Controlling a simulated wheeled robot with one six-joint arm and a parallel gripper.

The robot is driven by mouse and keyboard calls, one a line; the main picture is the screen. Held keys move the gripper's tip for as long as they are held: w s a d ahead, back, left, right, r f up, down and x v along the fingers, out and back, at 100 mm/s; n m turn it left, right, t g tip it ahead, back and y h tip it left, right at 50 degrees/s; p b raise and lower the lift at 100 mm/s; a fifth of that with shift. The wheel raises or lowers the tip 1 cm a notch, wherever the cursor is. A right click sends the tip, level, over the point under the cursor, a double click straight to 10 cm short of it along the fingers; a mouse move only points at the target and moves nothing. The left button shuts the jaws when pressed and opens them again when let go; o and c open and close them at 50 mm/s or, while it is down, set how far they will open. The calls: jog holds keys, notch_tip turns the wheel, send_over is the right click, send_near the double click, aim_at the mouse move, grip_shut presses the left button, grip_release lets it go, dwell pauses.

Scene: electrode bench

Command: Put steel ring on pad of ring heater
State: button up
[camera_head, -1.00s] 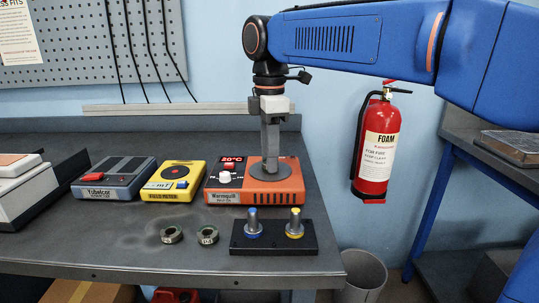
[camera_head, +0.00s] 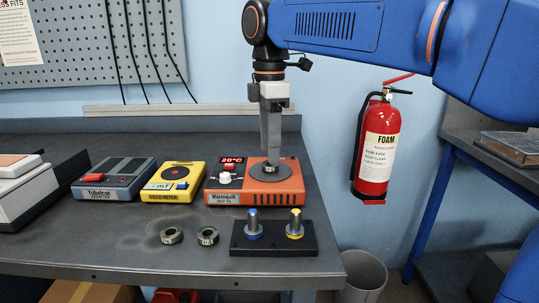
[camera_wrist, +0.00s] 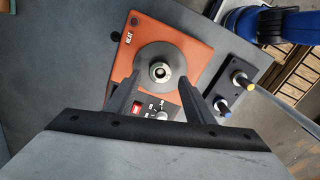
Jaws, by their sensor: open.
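The ring heater (camera_head: 282,196) is the orange box at the middle of the bench, with a display reading 20°C. A small metallic ring (camera_wrist: 160,72), which looks like the steel ring, lies flat near the middle of its round grey pad (camera_wrist: 146,84). In the head view the ring (camera_head: 270,168) shows just under the fingers. My gripper (camera_head: 271,148) is open and empty, pointing down a little above the pad and apart from the ring. In the wrist view its fingers (camera_wrist: 163,95) stand on either side of the ring.
A black block (camera_head: 273,249) with blue-banded and yellow-banded posts stands in front of the heater. Two dark greenish rings (camera_head: 171,235) (camera_head: 207,236) lie to its left. A yellow meter (camera_head: 173,181) and a grey-blue device (camera_head: 113,179) stand left of the heater.

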notch_tip(320, 180, up, 9)
dwell(0.3)
jog(key=s+d+f+m+t, duration=0.1)
jog(key=s+d+f+m, duration=0.4)
jog(key=d, duration=0.3)
jog(key=s+d+f+m+t, duration=0.1)
jog(key=s+d+f+m, duration=0.2)
jog(key=d+f+m, duration=0.35)
jog(key=s+d+f+m+t, duration=0.1)
jog(key=s+d+f+m, duration=0.3)
jog(key=f, duration=0.7)
jog(key=s+d+f+m+t, duration=0.1)
jog(key=s+d+f+m, duration=0.4)
jog(key=s+d+f, duration=0.3)
notch_tip(320, 180, down, 3)
jog(key=shift+s+d+r+t, duration=0.15)
jog(key=shift+s+d+t, duration=0.2)
jog(key=shift+t, duration=0.05)
